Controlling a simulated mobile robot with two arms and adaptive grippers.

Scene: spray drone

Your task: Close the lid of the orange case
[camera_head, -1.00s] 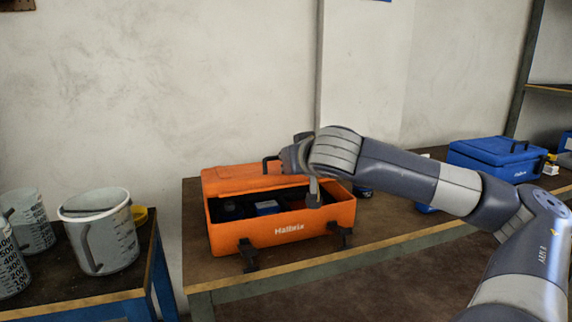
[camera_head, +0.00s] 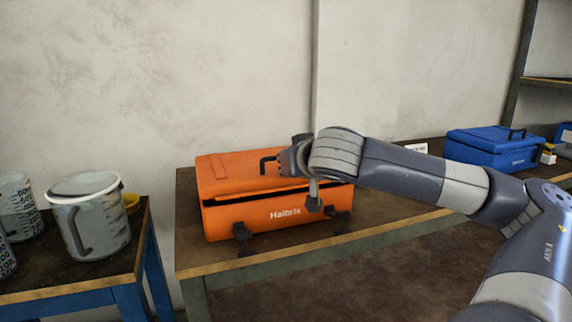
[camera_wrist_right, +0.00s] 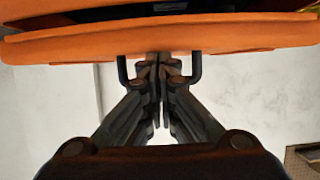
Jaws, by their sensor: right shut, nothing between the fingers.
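The orange case (camera_head: 275,217) stands on the brown table. Its orange lid (camera_head: 228,175) is almost down, with a dark gap along the front between lid and base. The lid's black handle (camera_head: 268,163) sticks up beside my right gripper (camera_head: 312,203). That gripper is at the lid's front right, seen mostly from behind the wrist. In the right wrist view, the shut, empty fingers (camera_wrist_right: 158,70) are at the lid's edge (camera_wrist_right: 200,42), between the two arms of the black handle. Two black latches hang at the case's front. My left gripper is not in view.
A blue case (camera_head: 490,150) stands at the right back of the table. Measuring jugs (camera_head: 92,215) stand on a separate blue-legged table at the left. A white wall is behind. The table front left of the case is narrow.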

